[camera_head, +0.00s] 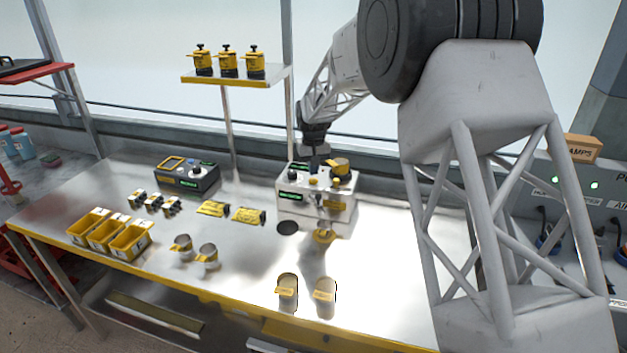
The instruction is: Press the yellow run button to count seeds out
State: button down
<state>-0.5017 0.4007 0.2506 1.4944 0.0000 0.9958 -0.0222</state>
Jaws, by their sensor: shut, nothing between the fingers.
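The seeder (288,211) is a pale box near the back of the bench, with a green label, a black knob (292,174) and a yellow cup-like part (340,166) on top. A small yellow button (313,182) shows on its top, between the knob and the cup-like part. My gripper (315,168) is shut and empty, pointing down just above and behind that button in the picture. I cannot tell whether its tips touch the seeder. A yellow funnel-like part (324,237) sits at the seeder's front, with a dark disc (288,228) beside it.
A dark control box (187,178) and yellow packets (249,215) stand left of the seeder. Yellow bins (131,240) and several metal cups (287,291) stand nearer the front. A shelf (235,80) with yellow-black canisters rises behind.

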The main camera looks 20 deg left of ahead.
aim_at(315, 180)
jog(key=shift+f, duration=1.3)
dwell(0.5)
jog(key=shift+r, duration=4.05)
jog(key=s+d+r+m, duration=0.1)
jog(key=s+d+r, duration=0.5)
jog(key=d, duration=0.4)
jog(key=s+d+r+m+t, duration=0.1)
jog(key=s+d+r, duration=0.2)
jog(key=s+d, duration=0.65)
jog(key=s+d+r+m, duration=0.1)
jog(key=s+d+r, duration=0.45)
jog(key=d, duration=0.45)
jog(key=s+d+f+m, duration=0.1)
jog(key=s+d, duration=0.4)
jog(key=s, duration=0.5)
jog(key=s+d+f+m+t, duration=0.1)
jog(key=s+d+f, duration=0.2)
jog(key=s, duration=0.7)
jog(key=s+d+f+m, duration=0.1)
jog(key=s+d+f, duration=0.1)
jog(key=s+d, duration=0.5)
jog(key=s, duration=0.3)
jog(key=shift+s+d+t, duration=0.2)
jog(key=shift+s+t, duration=0.1)
jog(key=shift+s, duration=0.05)
